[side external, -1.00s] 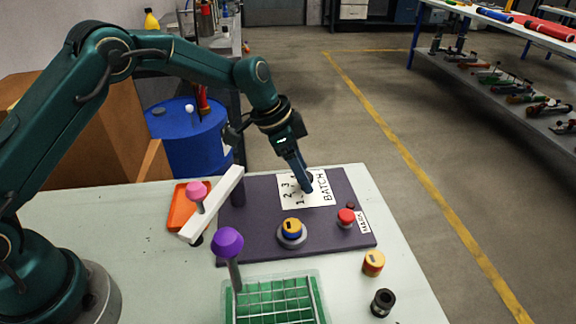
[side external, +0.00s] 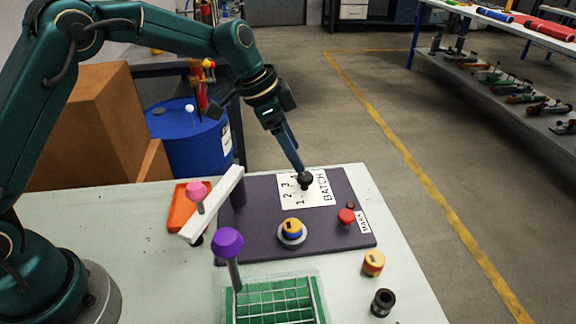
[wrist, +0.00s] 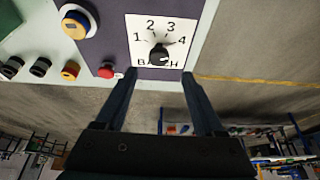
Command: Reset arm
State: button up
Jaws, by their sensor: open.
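My gripper (side external: 299,168) is open and empty, just above the black knob (side external: 305,181) on the white BATCH card (side external: 289,201). In the wrist view, my gripper (wrist: 160,76) has its two blue fingers spread apart. There, the knob (wrist: 158,55) sits ahead of them, between the numbers 1 to 4 on the card (wrist: 142,24). The setting of the knob is hard to tell. In the side view the fingertips overlap the knob's top edge, so I cannot tell whether they touch it.
A white bar (side external: 213,206), pink-topped tube (side external: 197,191), purple-topped tube (side external: 228,243), green rack (side external: 275,300) and orange tray (side external: 178,208) are nearby. Loose caps (side external: 373,263) lie at right.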

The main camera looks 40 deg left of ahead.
jog(key=s+a+r+n+t+y, duration=0.1)
jog(key=s+a+r+n+t, duration=0.15)
jog(key=s+r, duration=0.95)
jog(key=s+a+f+n+y, duration=0.1)
jog(key=s+f+n, duration=0.1)
jog(key=s, duration=0.4)
jog(key=s+a+f+n+y, duration=0.1)
jog(key=s+a+f+n, duration=0.1)
jog(key=s, duration=0.5)
jog(key=f+n, duration=0.1)
jog(key=n, duration=0.1)
jog(key=shift+s+a+n, duration=0.2)
jog(key=shift+a+n, duration=0.1)
jog(key=shift+n, duration=0.05)
